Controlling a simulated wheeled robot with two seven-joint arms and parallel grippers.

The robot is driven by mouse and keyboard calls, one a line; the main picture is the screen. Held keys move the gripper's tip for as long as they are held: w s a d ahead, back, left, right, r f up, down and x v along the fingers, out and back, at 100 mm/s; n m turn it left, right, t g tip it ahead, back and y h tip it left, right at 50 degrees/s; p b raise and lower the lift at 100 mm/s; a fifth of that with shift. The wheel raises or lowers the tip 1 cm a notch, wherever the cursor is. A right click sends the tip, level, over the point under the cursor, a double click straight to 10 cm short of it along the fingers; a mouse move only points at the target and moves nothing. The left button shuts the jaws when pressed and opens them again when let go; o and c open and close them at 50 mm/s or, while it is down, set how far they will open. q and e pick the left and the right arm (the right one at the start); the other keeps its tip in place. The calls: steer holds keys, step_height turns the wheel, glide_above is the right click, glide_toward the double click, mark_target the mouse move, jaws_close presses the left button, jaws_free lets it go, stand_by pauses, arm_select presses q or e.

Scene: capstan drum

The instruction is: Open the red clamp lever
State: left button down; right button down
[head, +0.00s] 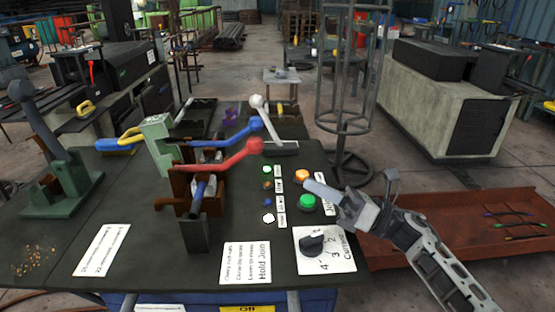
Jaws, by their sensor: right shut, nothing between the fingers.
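The red clamp lever (222,164) is on a brown clamp stand (183,190) in the middle of the dark table. Its arm slopes up to the right and ends in a red knob. A blue lever (225,138) with a blue knob runs just behind it. My right gripper (308,183) is shut and empty. It points left over the table, right of the red knob and apart from it, close to the orange and green buttons. My left gripper is not in view.
An orange button (302,175), a green button (307,202) and a black dial (313,243) are beside my right gripper. A white-knobbed lever (265,122) stands behind. A green lever press (62,175) is at left. A brown tray (480,235) lies at right.

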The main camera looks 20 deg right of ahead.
steer(key=p, duration=0.2)
glide_toward(248, 154)
steer(key=x, duration=0.3)
steer(key=shift+x, duration=0.8)
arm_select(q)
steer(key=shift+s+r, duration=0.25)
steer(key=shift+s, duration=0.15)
arm_select(e)
steer(key=shift+w+a, duration=0.1)
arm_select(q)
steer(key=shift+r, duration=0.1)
